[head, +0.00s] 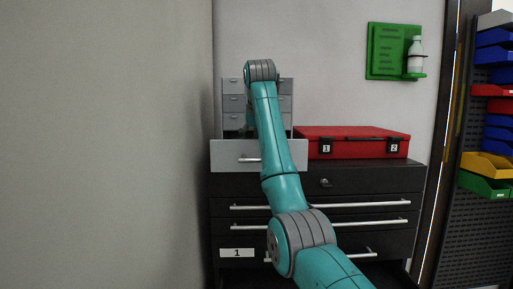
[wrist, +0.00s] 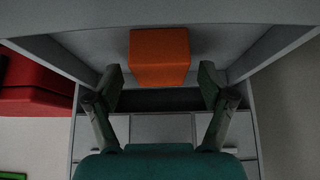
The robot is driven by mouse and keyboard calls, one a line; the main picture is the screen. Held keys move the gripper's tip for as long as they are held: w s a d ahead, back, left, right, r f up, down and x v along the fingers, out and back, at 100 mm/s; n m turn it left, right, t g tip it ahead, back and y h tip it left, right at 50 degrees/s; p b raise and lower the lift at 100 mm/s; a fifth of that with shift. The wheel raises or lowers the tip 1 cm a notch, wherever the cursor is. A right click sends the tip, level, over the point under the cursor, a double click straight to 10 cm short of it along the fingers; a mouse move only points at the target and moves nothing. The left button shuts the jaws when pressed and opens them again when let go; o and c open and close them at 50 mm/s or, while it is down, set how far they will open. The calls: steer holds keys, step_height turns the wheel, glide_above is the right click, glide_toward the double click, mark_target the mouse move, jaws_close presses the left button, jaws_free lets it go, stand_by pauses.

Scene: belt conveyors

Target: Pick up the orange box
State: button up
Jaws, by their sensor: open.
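The orange box (wrist: 160,57) sits in a pulled-out grey drawer at the top middle of the wrist view. My gripper (wrist: 160,80) is open, with one dark finger on each side of the box's near end in that view. I see gaps between the fingers and the box, and nothing is held. In the head view the open drawer (head: 230,156) juts from the small grey cabinet (head: 232,103). My teal arm reaches over it there, and the box and my gripper are hidden.
Drawer walls (wrist: 272,52) stand close on both sides of my gripper. A red case (head: 350,133) labelled 1 and 2 lies right of the grey cabinet on a black drawer chest (head: 380,181). A green wall holder (head: 387,50) with a bottle hangs above. A wall is at left.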

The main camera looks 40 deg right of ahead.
steer(key=shift+w+d+f, duration=0.1)
steer(key=shift+w+f, duration=0.1)
steer(key=shift+f, duration=0.2)
steer(key=c, duration=1.3)
